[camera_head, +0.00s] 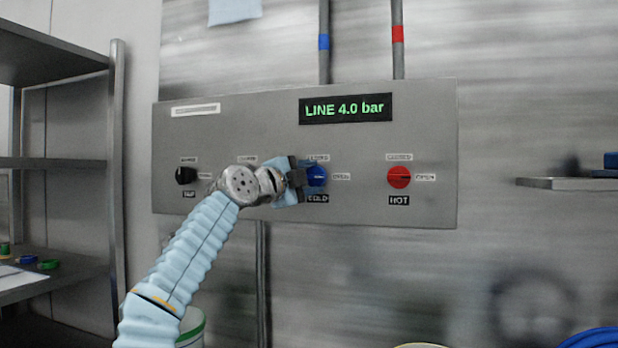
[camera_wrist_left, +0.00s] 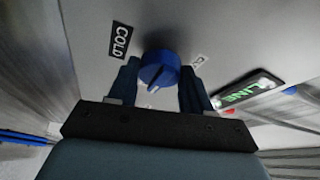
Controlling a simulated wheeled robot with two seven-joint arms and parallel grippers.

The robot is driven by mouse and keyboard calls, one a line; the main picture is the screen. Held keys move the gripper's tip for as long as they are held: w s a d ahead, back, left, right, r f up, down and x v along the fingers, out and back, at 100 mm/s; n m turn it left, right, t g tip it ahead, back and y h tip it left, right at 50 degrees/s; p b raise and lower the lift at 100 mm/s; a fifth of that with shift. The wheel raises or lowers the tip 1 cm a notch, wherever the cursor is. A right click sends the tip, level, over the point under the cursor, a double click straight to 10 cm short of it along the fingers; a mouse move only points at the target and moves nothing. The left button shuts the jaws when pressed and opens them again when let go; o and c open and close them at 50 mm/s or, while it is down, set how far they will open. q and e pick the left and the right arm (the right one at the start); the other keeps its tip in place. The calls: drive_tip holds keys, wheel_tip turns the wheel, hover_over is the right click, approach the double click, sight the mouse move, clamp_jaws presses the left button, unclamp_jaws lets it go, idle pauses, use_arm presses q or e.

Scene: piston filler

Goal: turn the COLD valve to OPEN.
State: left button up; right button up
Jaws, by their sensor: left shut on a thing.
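The blue COLD knob (camera_head: 317,176) sits on the grey panel, with a CLOSED label above it, an OPEN label (camera_head: 341,177) to its right and a COLD label (camera_head: 317,198) below. My left gripper (camera_head: 306,178) reaches it from the left and is shut on it. In the left wrist view the knob (camera_wrist_left: 159,70) is between the two fingers, and the COLD label (camera_wrist_left: 121,40) is beside it. A pale mark shows on the knob's near edge; I cannot tell which label it points to. My right gripper is not in view.
The red HOT knob (camera_head: 399,177) is to the right on the same panel (camera_head: 240,120). A black knob (camera_head: 185,175) is at the left. The display (camera_head: 345,108) reads LINE 4.0 bar. A shelf rack (camera_head: 117,170) stands at the left; a small shelf (camera_head: 570,184) is at the right.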

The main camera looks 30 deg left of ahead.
use_arm(q)
drive_tip(key=o, duration=1)
drive_tip(key=shift+o, duration=0.2)
drive_tip(key=shift+s, duration=0.1)
drive_tip(key=shift+s+f+b, duration=0.2)
drive_tip(key=shift+s+b, duration=0.15)
drive_tip(key=shift+b, duration=0.1)
drive_tip(key=s+a+b, duration=0.2)
drive_tip(key=s+b, duration=0.5)
drive_tip(key=s, duration=0.5)
drive_tip(key=shift+s+f, duration=0.35)
drive_tip(key=shift+f, duration=0.1)
